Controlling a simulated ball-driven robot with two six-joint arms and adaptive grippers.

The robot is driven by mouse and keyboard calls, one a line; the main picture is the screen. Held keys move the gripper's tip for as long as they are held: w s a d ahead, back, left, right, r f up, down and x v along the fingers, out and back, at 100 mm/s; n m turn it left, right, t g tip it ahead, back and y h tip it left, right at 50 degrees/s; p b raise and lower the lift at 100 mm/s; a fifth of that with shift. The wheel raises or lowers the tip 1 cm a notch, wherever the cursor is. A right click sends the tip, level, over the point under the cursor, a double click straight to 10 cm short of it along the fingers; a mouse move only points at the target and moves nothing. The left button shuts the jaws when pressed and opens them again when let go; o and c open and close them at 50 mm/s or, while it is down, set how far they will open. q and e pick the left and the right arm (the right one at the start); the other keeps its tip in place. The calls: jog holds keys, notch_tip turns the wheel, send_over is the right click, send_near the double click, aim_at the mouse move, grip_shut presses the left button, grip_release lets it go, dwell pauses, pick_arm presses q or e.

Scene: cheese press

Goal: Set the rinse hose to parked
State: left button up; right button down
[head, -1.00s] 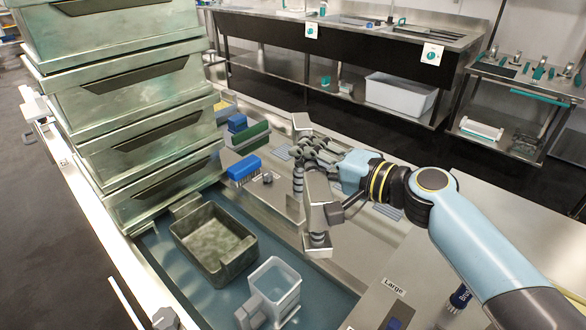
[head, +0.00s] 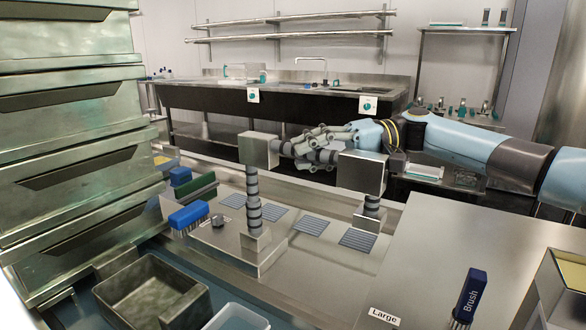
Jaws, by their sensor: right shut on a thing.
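The rinse hose seems to be the fixture of metal blocks and dark ribbed tubing on the steel counter. Its left ribbed tube (head: 253,200) rises from a steel base to a square metal block (head: 260,149). A second metal block (head: 362,172) stands to the right, above a short ribbed piece. My right gripper (head: 300,148) reaches in from the right between the two blocks and is shut on the hose fixture beside the left block. Its fingers partly hide the grip. My left gripper is not in view.
Stacked metal boxes (head: 75,160) tower at the left. A blue brush (head: 188,218), a dark metal tub (head: 150,292) and a translucent container (head: 236,318) are at the lower left. A handled brush (head: 470,297) is at the lower right. The right steel worktop (head: 465,245) is mostly clear.

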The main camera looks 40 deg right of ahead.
jog(key=shift+d+f, duration=0.2)
dwell(0.3)
jog(key=c, duration=1.2)
grip_release()
jog(key=shift+w+d, duration=0.1)
jog(key=shift+o, duration=0.4)
jog(key=shift+r, duration=0.1)
jog(key=v, duration=1.2)
jog(key=shift+w, duration=0.1)
